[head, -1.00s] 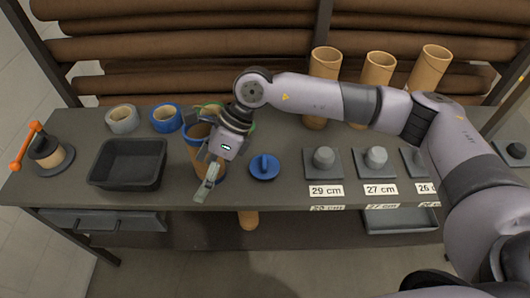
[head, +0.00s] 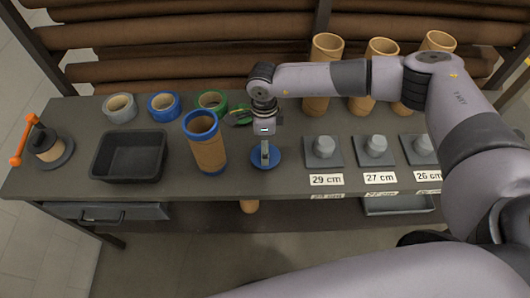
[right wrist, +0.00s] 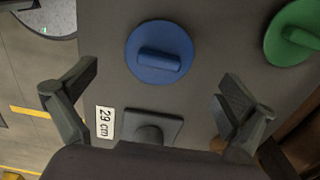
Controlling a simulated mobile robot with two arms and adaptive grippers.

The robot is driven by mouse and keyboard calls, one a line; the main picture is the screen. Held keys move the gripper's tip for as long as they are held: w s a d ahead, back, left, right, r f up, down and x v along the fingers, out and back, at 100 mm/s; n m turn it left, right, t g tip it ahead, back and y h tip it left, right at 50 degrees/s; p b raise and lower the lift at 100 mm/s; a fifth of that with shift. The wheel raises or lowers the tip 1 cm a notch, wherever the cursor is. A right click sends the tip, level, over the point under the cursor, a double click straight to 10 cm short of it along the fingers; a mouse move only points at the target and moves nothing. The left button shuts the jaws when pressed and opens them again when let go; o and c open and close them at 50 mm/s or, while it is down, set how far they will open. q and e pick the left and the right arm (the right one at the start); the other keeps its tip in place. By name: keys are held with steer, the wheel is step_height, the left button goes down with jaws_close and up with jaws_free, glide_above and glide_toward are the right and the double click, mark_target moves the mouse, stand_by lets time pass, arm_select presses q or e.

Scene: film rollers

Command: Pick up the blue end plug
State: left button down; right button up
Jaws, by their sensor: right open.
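The blue end plug (head: 263,160) is a round disc with an upright grip bar, lying on the grey table (head: 214,183). In the right wrist view the blue end plug (right wrist: 159,52) shows whole, ahead of the fingers and between their lines. My right gripper (head: 265,150) is above the plug in the head view and hides part of it. In the right wrist view my right gripper (right wrist: 155,102) is open with nothing between its fingers. I cannot tell the exact gap to the plug. My left gripper is not in view.
A cardboard tube with blue ends (head: 207,142) stands just left of the plug. A grey block with a knob, by the 29 cm label (head: 327,180), is on the right. A green end plug (right wrist: 293,32) lies close by. A black tray (head: 128,157) sits farther left.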

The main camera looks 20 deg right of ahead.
steer(key=shift+s+f, duration=0.1)
steer(key=shift+f, duration=0.35)
step_height(320, 180, down, 4)
steer(key=shift+d+f+p, duration=0.15)
steer(key=shift+f+p, duration=0.1)
steer(key=shift+p, duration=0.85)
steer(key=shift+f, duration=0.25)
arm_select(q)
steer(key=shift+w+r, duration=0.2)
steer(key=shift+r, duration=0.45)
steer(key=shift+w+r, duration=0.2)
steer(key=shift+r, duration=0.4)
arm_select(e)
steer(key=shift+c, duration=0.4)
steer(key=shift+c, duration=1.4)
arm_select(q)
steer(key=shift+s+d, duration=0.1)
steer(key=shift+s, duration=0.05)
arm_select(e)
steer(key=c, duration=0.9)
steer(key=shift+o, duration=0.2)
steer(key=shift+r, duration=0.1)
